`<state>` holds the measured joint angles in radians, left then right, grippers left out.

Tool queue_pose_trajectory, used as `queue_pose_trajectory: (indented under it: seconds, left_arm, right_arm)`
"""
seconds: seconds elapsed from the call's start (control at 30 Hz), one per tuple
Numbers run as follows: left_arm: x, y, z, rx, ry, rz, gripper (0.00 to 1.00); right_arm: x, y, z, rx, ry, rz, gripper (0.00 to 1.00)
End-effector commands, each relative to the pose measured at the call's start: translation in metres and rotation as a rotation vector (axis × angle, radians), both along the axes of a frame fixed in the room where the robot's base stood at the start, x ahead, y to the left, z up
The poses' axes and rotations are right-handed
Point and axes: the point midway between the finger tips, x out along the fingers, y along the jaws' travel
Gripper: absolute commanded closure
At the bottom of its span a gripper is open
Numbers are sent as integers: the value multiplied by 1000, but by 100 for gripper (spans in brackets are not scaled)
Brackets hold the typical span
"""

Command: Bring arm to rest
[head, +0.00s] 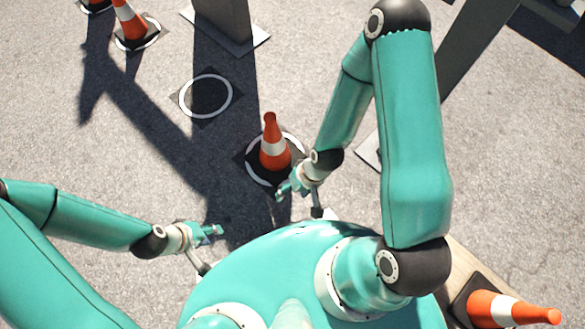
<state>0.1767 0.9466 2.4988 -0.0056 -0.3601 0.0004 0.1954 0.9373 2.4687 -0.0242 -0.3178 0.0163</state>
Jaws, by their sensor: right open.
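My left gripper (212,232) is at the lower middle left, pointing right, low beside my teal body. Its fingers are small here, and I cannot tell whether they are open or shut. My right gripper (283,192) hangs from my bent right arm (412,130), near the middle of the view. It is open, and I see nothing between its fingers. It is just below an orange and white cone (273,148), which stands upright on a dark mat with a white ring (250,168).
An empty dark mat with a white ring (206,96) lies up and left of the cone. Another cone (130,22) stands at the top left. A cone (510,309) lies tilted at the lower right. A grey post (222,20) stands at the top. Open pavement lies left.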

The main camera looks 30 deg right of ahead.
Motion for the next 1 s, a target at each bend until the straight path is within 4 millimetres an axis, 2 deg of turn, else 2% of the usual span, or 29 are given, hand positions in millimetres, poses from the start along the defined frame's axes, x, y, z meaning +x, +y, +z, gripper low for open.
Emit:
queue_pose_trajectory:
  seconds: [0.1,0.37,0.47,0.57,0.67,0.77,1.0]
  left_arm:
    - [0,0,0,0,0,0,60]
    - [0,0,1,0,0,0,60]
    - [0,0,7,0,0,0,60]
    - [0,0,22,0,0,0,60]
    - [0,0,46,0,0,0,60]
    - [0,0,78,0,0,0,60]
    - [0,0,166,0,-1,0,60]
  right_arm:
    - [-9,6,2,-6,-7,15,34]
    - [-8,5,2,-6,-8,16,34]
    - [-8,5,9,-6,-8,16,34]
    - [-8,5,23,-6,-8,15,34]
    - [-8,5,47,-6,-8,15,34]
    - [-8,5,79,-6,-8,15,34]
    - [-8,5,167,-6,-8,15,34]
